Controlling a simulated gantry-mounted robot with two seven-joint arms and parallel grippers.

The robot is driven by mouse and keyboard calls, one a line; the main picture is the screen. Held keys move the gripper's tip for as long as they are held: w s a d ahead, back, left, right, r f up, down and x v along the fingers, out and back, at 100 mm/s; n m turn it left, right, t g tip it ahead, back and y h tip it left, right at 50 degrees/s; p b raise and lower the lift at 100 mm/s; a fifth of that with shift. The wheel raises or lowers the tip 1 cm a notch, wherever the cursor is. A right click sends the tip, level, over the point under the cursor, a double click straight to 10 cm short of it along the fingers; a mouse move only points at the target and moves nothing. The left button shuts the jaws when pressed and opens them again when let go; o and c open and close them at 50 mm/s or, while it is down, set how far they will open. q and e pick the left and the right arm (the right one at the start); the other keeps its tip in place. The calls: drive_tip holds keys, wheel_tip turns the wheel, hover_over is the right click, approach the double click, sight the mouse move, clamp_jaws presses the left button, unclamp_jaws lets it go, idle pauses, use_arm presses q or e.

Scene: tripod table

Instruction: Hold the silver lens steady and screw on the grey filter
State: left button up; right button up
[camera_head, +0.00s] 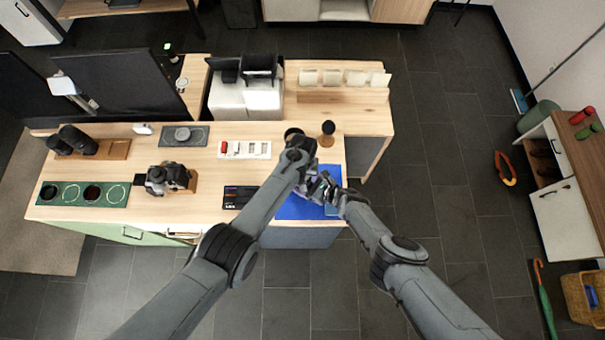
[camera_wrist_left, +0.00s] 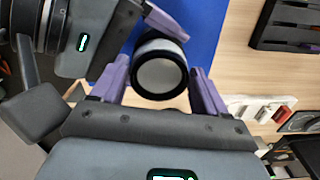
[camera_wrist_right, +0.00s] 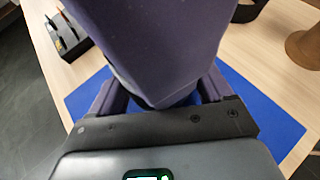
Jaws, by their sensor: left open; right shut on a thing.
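A silver cylinder with a black front rim and pale round face, the lens (camera_wrist_left: 160,72), shows in the left wrist view above the blue mat. My right gripper (camera_head: 328,188) is shut on it; one purple finger lies along its silver side. My left gripper (camera_head: 312,180) is open, its fingers on either side of the black rim (camera_wrist_left: 160,95), with a visible gap at the right. I cannot tell whether the rim is the lens's own or the grey filter. In the right wrist view my left gripper's large purple finger (camera_wrist_right: 150,45) hides the lens.
The blue mat (camera_head: 295,210) lies under both grippers. A green tray (camera_head: 60,203) with round places stands at the left, near a camera (camera_head: 160,178). A black box (camera_head: 238,197) and white tray (camera_head: 262,150) are left of the mat. A brown-and-black upright thing (camera_head: 327,133) stands behind.

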use_arm(q)
drive_tip(key=shift+s+d, duration=0.1)
drive_tip(key=shift+d, duration=0.1)
drive_tip(key=c, duration=1.1)
drive_tip(key=shift+c, duration=0.2)
drive_tip(key=m, duration=0.2)
drive_tip(key=shift+a+m, duration=0.25)
drive_tip(key=shift+m, duration=0.15)
drive_tip(key=shift+f, duration=0.1)
drive_tip(key=shift+m, duration=1.7)
drive_tip(key=shift+a+m, duration=0.1)
drive_tip(key=shift+m, duration=1.4)
